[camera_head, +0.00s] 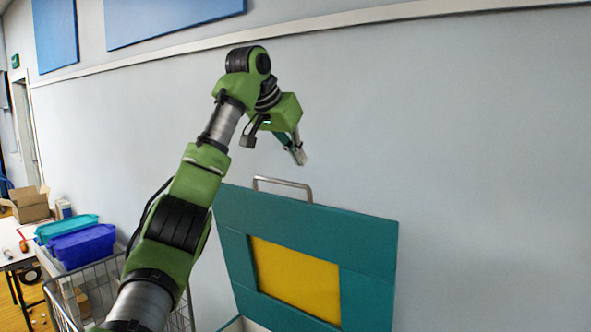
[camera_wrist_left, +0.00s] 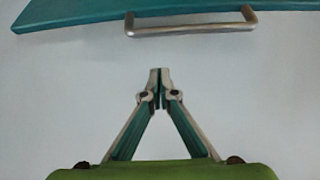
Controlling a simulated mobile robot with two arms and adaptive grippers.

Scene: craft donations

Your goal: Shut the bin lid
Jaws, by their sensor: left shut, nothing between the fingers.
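The teal bin lid (camera_head: 365,245) stands raised against the wall, with a yellow panel (camera_head: 295,280) on its face. A metal bar handle (camera_head: 283,183) is on its top edge. In the left wrist view the lid's edge (camera_wrist_left: 70,18) and the handle (camera_wrist_left: 190,29) lie at the top. My left gripper (camera_head: 301,157) is shut and empty, above the handle and apart from it; it also shows in the left wrist view (camera_wrist_left: 159,75). Only a bit of the bin's rim (camera_head: 236,325) shows at the bottom. My right gripper is not in view.
A wire cart (camera_head: 97,287) stands at the left, with blue (camera_head: 82,244) and teal (camera_head: 66,227) bins by it. A table (camera_head: 12,262) and a cardboard box (camera_head: 29,205) are farther left. The wall (camera_head: 480,150) right of the lid is bare.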

